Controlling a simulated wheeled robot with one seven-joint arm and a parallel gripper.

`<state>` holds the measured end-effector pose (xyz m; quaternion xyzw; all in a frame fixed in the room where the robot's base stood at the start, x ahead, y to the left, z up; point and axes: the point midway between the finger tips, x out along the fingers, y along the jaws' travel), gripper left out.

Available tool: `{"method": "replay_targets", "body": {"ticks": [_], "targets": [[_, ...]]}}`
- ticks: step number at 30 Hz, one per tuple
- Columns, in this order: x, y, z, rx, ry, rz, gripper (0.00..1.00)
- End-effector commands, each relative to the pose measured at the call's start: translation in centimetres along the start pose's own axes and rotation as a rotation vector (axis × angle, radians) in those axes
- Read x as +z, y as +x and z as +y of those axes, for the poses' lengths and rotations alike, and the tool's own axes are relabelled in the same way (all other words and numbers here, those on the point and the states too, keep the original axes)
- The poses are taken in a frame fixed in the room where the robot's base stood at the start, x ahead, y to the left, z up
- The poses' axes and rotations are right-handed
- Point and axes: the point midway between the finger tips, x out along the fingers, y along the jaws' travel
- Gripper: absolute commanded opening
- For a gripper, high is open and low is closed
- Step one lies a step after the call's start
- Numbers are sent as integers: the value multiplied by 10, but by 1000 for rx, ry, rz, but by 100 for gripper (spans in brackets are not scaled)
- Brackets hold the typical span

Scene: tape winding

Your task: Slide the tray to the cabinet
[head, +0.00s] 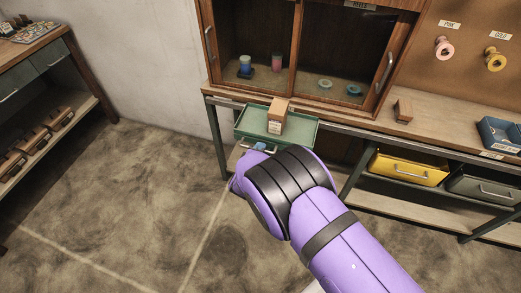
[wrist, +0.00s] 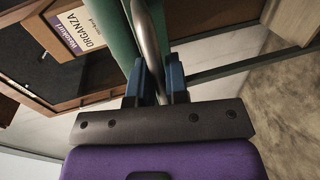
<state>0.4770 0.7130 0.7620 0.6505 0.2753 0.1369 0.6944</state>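The green tray (head: 250,124) is at the front edge of the bench, below the cabinet (head: 295,92), and juts out over the front. A small brown box (head: 278,118) with a pale label stands on it. In the wrist view the label on the box (wrist: 82,30) reads ORGANZA. My gripper (head: 259,147) is at the tray's near side, partly hidden by my purple wrist. In the wrist view my gripper's dark blue fingers (wrist: 157,75) are shut on the tray's silver handle (wrist: 148,40). The tray's green edge (wrist: 117,35) runs beside the handle.
Behind the cabinet's glass are several spools, including a blue one (head: 245,67). A wooden block (head: 403,110) and a blue bin (head: 499,133) sit on the bench to the right. A yellow drawer (head: 408,167) hangs below. Floor (head: 130,200) on the left is clear.

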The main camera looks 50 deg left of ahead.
Motion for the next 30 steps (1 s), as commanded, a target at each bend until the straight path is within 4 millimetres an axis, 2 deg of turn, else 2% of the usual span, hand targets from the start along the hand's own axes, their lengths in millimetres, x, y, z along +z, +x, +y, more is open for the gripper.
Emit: {"method": "replay_targets", "body": {"ticks": [1, 3, 14, 17, 24, 30], "targets": [[-4, -2, 1, 0, 2, 5, 26], [-3, -1, 1, 1, 2, 4, 36], [-2, -7, 0, 0, 1, 2, 36], [-2, -19, 0, -1, 1, 2, 36], [-3, -64, 1, -1, 0, 3, 36], [-3, -95, 0, 0, 1, 3, 36]]}}
